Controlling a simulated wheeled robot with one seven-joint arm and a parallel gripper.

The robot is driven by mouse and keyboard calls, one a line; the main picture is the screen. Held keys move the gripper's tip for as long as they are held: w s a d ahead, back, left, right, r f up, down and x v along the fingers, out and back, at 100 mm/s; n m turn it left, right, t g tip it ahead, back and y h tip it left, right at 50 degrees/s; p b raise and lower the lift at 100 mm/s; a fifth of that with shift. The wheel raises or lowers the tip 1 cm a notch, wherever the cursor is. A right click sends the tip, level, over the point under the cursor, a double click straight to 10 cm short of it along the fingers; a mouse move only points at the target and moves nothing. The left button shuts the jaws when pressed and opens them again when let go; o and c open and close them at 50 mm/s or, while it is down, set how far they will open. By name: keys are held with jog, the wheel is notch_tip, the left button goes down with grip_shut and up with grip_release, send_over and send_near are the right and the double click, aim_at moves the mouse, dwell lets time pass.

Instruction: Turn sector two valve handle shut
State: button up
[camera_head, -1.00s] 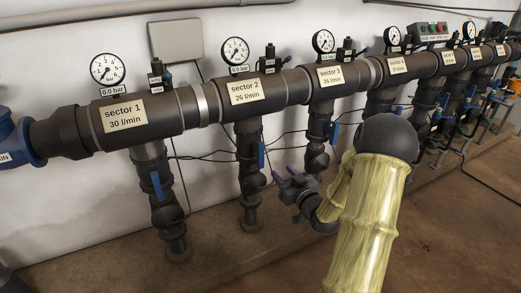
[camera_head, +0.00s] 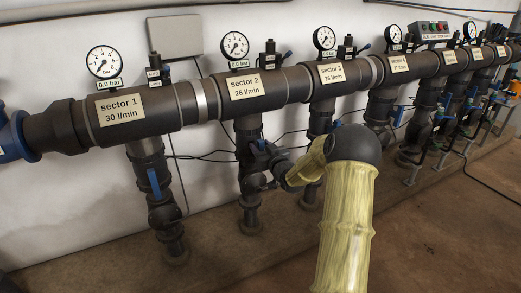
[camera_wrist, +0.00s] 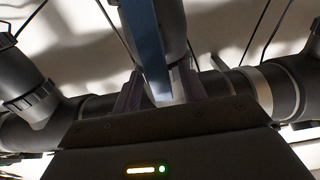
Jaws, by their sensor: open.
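The sector 2 label (camera_head: 249,86) is on the thick dark pipe, with the sector 2 down-pipe (camera_head: 246,128) below it. My gripper (camera_head: 258,162) is at this down-pipe, at the height of its valve, and mostly hides the valve handle in the head view. In the wrist view the blue valve handle (camera_wrist: 147,40) comes down from the top edge. Its lower end lies between the two fingers of my gripper (camera_wrist: 160,92), which are apart on either side. Whether a finger touches the handle is unclear.
The sector 1 valve with its blue handle (camera_head: 153,183) stands to the left. The sector 3 down-pipe (camera_head: 320,120) is close on the right, behind my arm. Thin black cables run along the white wall. The brown floor (camera_head: 440,235) at lower right is clear.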

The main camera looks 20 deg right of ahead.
jog(key=shift+w, duration=0.4)
grip_shut()
